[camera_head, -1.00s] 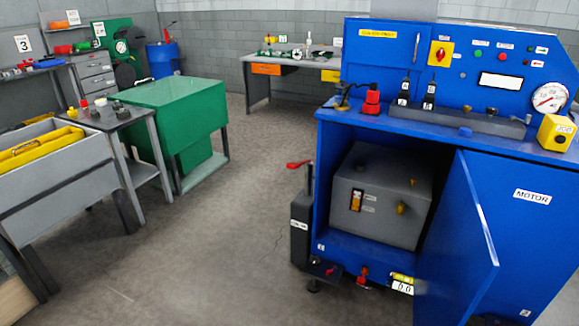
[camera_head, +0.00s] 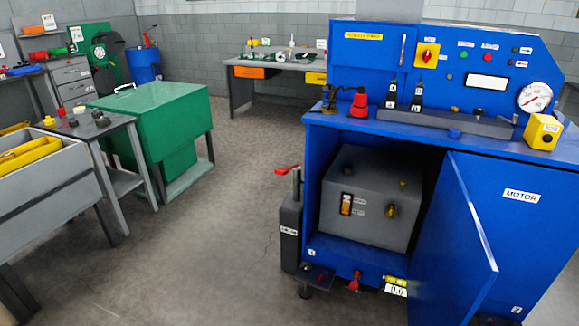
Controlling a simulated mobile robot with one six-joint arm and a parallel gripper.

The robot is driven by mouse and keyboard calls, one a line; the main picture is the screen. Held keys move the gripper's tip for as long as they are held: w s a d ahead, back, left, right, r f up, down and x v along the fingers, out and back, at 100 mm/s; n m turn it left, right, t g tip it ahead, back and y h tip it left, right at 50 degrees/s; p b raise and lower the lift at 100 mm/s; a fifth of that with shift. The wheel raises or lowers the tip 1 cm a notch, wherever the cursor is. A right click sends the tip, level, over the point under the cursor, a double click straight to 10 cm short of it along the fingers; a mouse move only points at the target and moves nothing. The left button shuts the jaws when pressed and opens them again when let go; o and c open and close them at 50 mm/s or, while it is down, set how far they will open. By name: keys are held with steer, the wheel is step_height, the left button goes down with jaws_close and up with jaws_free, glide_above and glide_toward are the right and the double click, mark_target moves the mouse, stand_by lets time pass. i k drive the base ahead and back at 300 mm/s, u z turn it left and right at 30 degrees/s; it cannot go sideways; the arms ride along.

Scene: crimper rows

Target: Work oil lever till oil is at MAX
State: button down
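A lever with a red grip (camera_head: 287,170) sticks out to the left from the top of a post on a dark grey box (camera_head: 290,238). The box stands at the left side of the blue machine (camera_head: 400,140) and bears a small white label, too small to read. Inside the open cabinet sits a grey tank (camera_head: 375,172). A sight gauge (camera_head: 346,204) with an orange-yellow window is on its front, with small labels beside it. I cannot read the oil level or a MAX mark at this size. My gripper is not in view.
A small dark pedal-like plate (camera_head: 318,274) and a red valve (camera_head: 354,281) sit low at the machine's front. A green cabinet (camera_head: 150,120) and grey tables stand left. The grey floor (camera_head: 215,250) between is clear.

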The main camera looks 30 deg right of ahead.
mark_target(280, 171)
steer(key=i, duration=0.85)
steer(key=u, duration=0.05)
